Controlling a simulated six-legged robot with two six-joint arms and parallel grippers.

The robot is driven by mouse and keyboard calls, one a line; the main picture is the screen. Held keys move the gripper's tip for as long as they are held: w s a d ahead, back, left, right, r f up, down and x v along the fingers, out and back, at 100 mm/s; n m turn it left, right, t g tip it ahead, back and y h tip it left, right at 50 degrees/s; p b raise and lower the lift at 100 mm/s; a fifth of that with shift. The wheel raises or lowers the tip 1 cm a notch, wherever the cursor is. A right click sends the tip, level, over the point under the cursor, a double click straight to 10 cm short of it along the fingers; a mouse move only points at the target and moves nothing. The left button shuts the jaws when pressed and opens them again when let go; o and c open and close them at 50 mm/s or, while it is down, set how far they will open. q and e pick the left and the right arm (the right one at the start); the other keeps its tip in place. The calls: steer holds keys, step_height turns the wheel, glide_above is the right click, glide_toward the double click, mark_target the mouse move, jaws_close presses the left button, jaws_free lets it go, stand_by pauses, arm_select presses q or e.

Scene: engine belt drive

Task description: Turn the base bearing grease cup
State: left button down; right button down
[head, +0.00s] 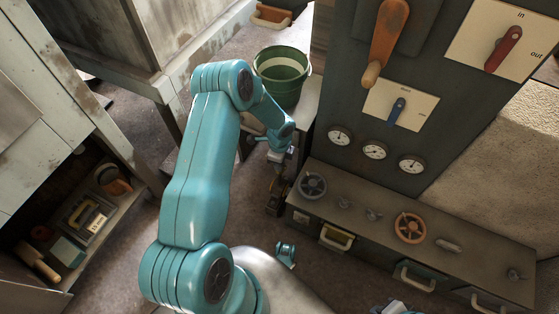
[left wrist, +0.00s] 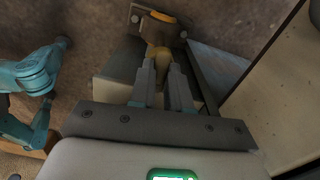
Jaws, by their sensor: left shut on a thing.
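The base bearing grease cup (left wrist: 157,56) is a small brass-coloured piece in the left wrist view, between my left fingertips. My left gripper (left wrist: 164,76) is shut on it. The cup sits on a dark bearing block (left wrist: 137,20) near the floor, with an orange-yellow part at its far side. In the head view my left gripper (head: 277,170) reaches down to the bearing (head: 275,204), left of the low cabinet; the cup is too small and covered to make out there.
A green bucket (head: 283,78) stands behind my left arm. A dark panel with gauges (head: 375,150) and levers rises at the right, above a low cabinet with valve wheels (head: 409,228). An open shelf (head: 85,222) with tools is at the left.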

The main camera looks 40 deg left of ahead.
arm_select(q)
steer(key=shift+m, duration=0.6)
steer(key=c, duration=1.1)
jaws_free()
step_height(320, 180, up, 16)
steer(key=p, duration=0.6)
steer(key=shift+r, duration=0.2)
